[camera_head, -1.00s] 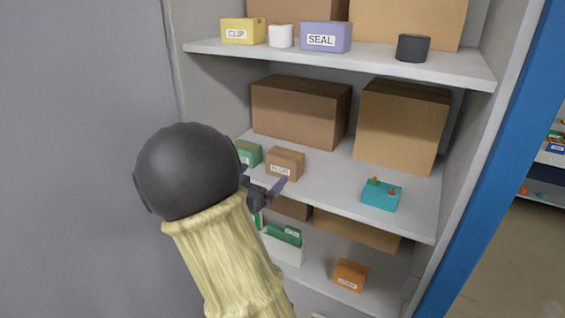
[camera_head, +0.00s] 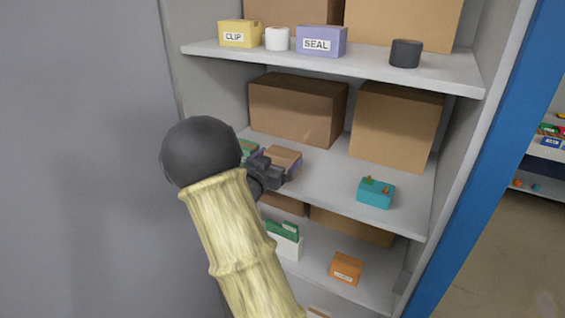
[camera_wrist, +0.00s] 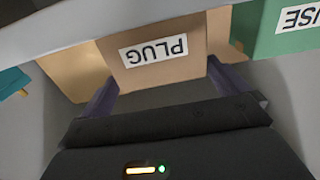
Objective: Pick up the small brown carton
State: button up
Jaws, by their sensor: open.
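The small brown carton (camera_head: 284,157) stands on the middle shelf in the head view, partly hidden behind my gripper (camera_head: 279,174). In the wrist view the carton (camera_wrist: 160,62) shows upside down, with a white label reading PLUG. My gripper (camera_wrist: 165,88) is open, and its two purple fingers reach to either side of the carton's lower part in that view. I cannot tell whether the fingers touch it. A green box (camera_wrist: 281,28) stands close beside the carton, on the right in the wrist view; only a little of this green box (camera_head: 248,147) shows in the head view.
Big brown boxes (camera_head: 297,108) stand behind on the middle shelf (camera_head: 330,178). A teal box (camera_head: 375,194) with small orange-brown bits on top is to the right. The shelf above (camera_head: 350,66) carries several items. Bare shelf lies between the carton and the teal box.

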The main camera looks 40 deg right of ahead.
aim_at(287, 149)
jog(key=p+x, duration=0.2)
jog(key=x, duration=0.2)
jog(key=shift+w+d+p, duration=0.15)
jog(key=shift+w+p, duration=0.05)
jog(key=shift+p, duration=0.2)
jog(key=shift+w+d+f, duration=0.1)
jog(key=shift+d+f, duration=0.05)
jog(key=shift+d, duration=0.15)
jog(key=c, duration=1)
notch_tip(287, 149, up, 10)
jog(key=b, duration=0.2)
jog(key=shift+b, duration=0.3)
